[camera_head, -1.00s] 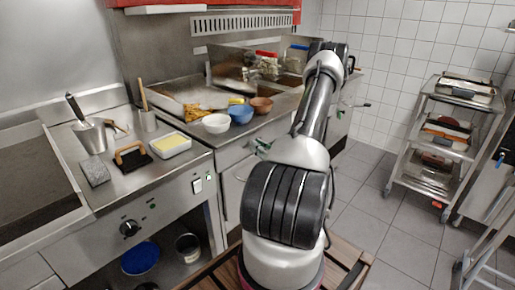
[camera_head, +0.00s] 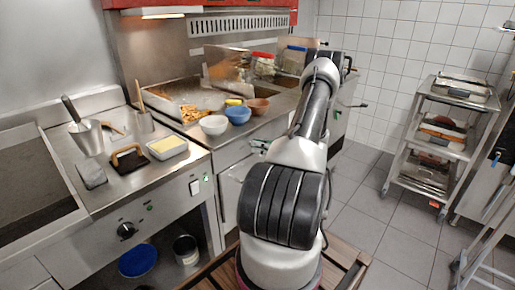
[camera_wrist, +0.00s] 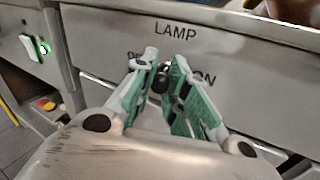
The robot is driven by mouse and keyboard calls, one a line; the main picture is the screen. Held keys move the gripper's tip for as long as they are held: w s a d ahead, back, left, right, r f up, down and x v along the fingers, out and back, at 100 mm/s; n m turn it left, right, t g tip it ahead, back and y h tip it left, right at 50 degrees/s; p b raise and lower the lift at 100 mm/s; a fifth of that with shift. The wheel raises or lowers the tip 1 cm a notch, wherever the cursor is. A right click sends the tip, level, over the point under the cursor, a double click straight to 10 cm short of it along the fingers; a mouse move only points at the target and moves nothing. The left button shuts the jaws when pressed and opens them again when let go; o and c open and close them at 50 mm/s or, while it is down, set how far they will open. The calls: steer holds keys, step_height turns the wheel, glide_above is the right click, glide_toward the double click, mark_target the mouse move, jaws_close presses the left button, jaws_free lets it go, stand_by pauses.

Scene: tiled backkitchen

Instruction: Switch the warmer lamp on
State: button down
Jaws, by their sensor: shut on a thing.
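The lamp switch (camera_wrist: 160,83) is a small dark knob on a steel panel in the wrist view, below the word LAMP and between the OFF and ON marks. My gripper (camera_wrist: 165,62) has green-padded fingers on both sides of the switch and is shut on it; the fingers partly cover the OFF lettering. In the head view my gripper (camera_head: 259,146) is at the counter front, mostly hidden by my arm. The warmer lamp (camera_head: 163,14) under the red hood at the top left glows warm.
Bowls (camera_head: 214,125) and fries (camera_head: 190,113) are on the counter above the panel. A butter tub (camera_head: 167,147) and a scoop (camera_head: 86,137) are further left. A lit green rocker switch (camera_wrist: 43,45) is on the panel at left. A wheeled rack (camera_head: 440,140) stands right; the floor between is clear.

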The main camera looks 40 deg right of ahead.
steer(key=shift+w+d+f+n+g+y, duration=0.1)
steer(key=shift+d+n+g+y, duration=0.1)
steer(key=shift+n+g+y, duration=1.05)
steer(key=shift+y, duration=0.25)
steer(key=c, duration=1.4)
jaws_free()
steer(key=shift+d, duration=0.1)
steer(key=shift+t, duration=0.35)
